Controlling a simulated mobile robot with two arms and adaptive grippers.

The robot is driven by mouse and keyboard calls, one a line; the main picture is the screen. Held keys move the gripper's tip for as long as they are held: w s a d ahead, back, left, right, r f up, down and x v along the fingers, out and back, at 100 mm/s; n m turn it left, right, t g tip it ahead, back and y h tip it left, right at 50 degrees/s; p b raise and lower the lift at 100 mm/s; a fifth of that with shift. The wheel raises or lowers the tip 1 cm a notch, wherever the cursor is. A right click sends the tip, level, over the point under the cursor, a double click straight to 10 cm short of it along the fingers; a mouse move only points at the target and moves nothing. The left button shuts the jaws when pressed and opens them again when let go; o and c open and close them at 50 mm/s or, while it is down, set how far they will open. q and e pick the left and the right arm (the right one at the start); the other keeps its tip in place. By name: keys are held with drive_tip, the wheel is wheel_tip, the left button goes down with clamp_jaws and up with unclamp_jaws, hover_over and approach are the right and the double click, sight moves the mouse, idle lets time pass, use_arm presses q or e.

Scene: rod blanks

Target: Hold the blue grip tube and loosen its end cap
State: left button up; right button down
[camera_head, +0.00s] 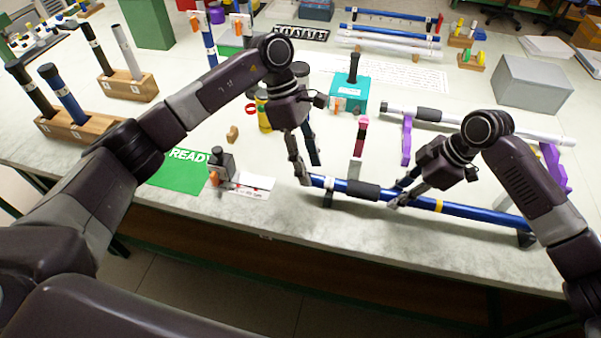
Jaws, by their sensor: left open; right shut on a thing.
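The blue grip tube (465,208) lies level near the table's front edge, with a black grip sleeve (362,190) and a yellow band. It rests on low black supports near its ends. My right gripper (395,196) is shut on the tube just right of the black sleeve. My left gripper (310,172) is open at the tube's left end, fingers pointing down, one finger close to the end. The end cap is small here and partly hidden by that finger; I cannot tell whether the finger touches it.
A green READY mat (180,172) and a small dark device (222,165) lie to the left. A grey-white tube (470,120) on purple stands (407,140) lies behind the blue tube. A teal box (349,95) and wooden holders (85,128) with upright tubes stand farther back.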

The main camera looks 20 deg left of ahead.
use_arm(q)
drive_tip(key=a+r+t, duration=0.4)
drive_tip(key=a+r, duration=0.1)
drive_tip(key=a, duration=0.2)
drive_tip(key=shift+n, duration=0.3)
drive_tip(key=x, duration=1.1)
drive_tip(key=shift+s+d+f, duration=0.1)
drive_tip(key=shift+d+f, duration=0.05)
drive_tip(key=shift+d, duration=0.3)
drive_tip(key=shift+c, duration=0.5)
drive_tip(key=c, duration=1.1)
